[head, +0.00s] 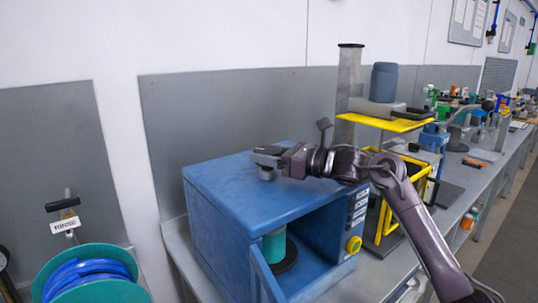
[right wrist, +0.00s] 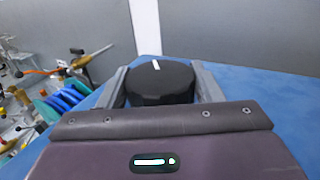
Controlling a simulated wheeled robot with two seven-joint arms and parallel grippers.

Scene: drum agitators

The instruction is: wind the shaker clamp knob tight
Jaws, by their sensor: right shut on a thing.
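The shaker (head: 240,195) is a blue box with an open front, standing on the bench. The clamp knob (right wrist: 160,82) is black and round with a white mark on top, and it sits on the shaker's blue top. My right gripper (head: 264,160) reaches over the shaker from the right and is shut on the knob, one finger on each side in the right wrist view (right wrist: 162,90). In the head view the gripper hides most of the knob. A teal can (head: 274,246) stands on a dark round plate inside the shaker. My left gripper is not in view.
A yellow knob (head: 354,244) is on the shaker's front panel. A yellow-framed machine (head: 400,124) with a grey-blue container stands close to the right, near my right arm. A teal reel of blue hose (head: 90,275) is at the lower left. A grey panel (head: 180,110) is behind.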

